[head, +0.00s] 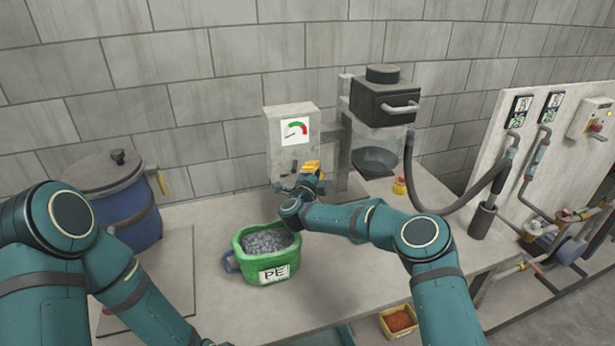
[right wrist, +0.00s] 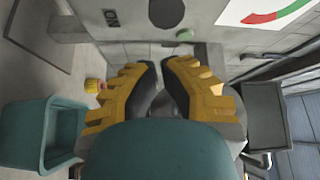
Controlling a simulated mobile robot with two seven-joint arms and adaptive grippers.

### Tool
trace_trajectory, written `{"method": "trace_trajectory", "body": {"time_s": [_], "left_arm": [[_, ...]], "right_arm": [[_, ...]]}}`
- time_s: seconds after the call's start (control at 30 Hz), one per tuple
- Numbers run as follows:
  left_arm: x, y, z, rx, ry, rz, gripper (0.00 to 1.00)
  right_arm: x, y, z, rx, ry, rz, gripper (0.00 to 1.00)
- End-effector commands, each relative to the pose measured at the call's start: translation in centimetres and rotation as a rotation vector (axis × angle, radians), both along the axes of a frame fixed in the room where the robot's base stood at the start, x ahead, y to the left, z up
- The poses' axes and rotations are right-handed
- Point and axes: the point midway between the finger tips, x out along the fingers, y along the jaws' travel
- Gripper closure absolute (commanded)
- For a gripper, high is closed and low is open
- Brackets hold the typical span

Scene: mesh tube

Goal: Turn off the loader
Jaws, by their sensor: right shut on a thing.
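A grey control box (head: 291,150) with a red-and-green gauge stands against the back wall, beside a black-topped loader (head: 382,101) on a post. My right gripper (head: 311,168), with yellow fingers, is at the lower front of the box. In the right wrist view its fingers (right wrist: 161,68) are close together and shut on a small part that they mostly hide; its shape is unclear.
A green PE bucket (head: 250,240) of grey pellets stands on the table in front of the box. A blue lidded drum (head: 130,210) stands at left. A hose (head: 435,206) and a valve panel (head: 510,160) are at right.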

Motion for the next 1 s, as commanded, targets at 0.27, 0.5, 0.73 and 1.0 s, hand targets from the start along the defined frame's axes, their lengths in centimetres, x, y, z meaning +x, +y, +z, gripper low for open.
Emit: {"method": "trace_trajectory", "body": {"time_s": [0.27, 0.5, 0.73, 1.0], "left_arm": [[0.0, 0.0, -0.5, 0.001, 0.000, 0.000, 0.53], [0.0, 0.0, -0.7, 0.001, 0.000, 0.000, 0.53], [0.0, 0.0, -0.8, 0.001, 0.000, 0.000, 0.53], [0.0, 0.0, -0.8, 0.001, 0.000, 0.000, 0.53]], "right_arm": [[-3.6, 1.4, -0.1, -0.002, 0.000, 0.006, 1.00], [-7.1, 3.3, -0.4, 0.000, 0.000, 0.003, 1.00], [-8.3, 3.9, -0.5, 0.001, 0.000, 0.002, 1.00], [-8.3, 3.9, -0.5, 0.001, 0.000, 0.001, 1.00]]}}
